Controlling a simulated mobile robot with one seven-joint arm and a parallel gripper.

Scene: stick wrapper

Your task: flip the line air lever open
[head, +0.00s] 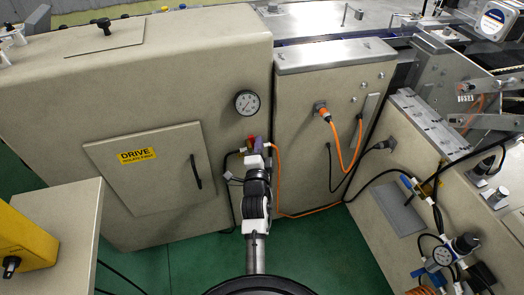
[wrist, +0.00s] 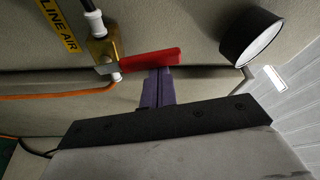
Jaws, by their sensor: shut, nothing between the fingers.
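The line air lever (wrist: 145,60) is a red handle on a brass valve body (wrist: 103,48) in the wrist view. It points to the right, roughly across the line of the white fittings (wrist: 95,22). A yellow LINE AIR label (wrist: 57,24) is at the upper left. My gripper (wrist: 159,72) is shut and empty. Its purple fingers end right at the lower edge of the lever, near its middle; I cannot tell whether they touch. In the head view my gripper (head: 258,142) is at the machine front, and only a small red bit of the lever (head: 251,139) shows beside it.
A round pressure gauge (head: 247,103) sticks out close by; it also shows to the right of the lever in the wrist view (wrist: 247,38). An orange hose (wrist: 60,95) leaves the valve. A DRIVE door (head: 150,175) is at left, a cabinet (head: 340,110) at right.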

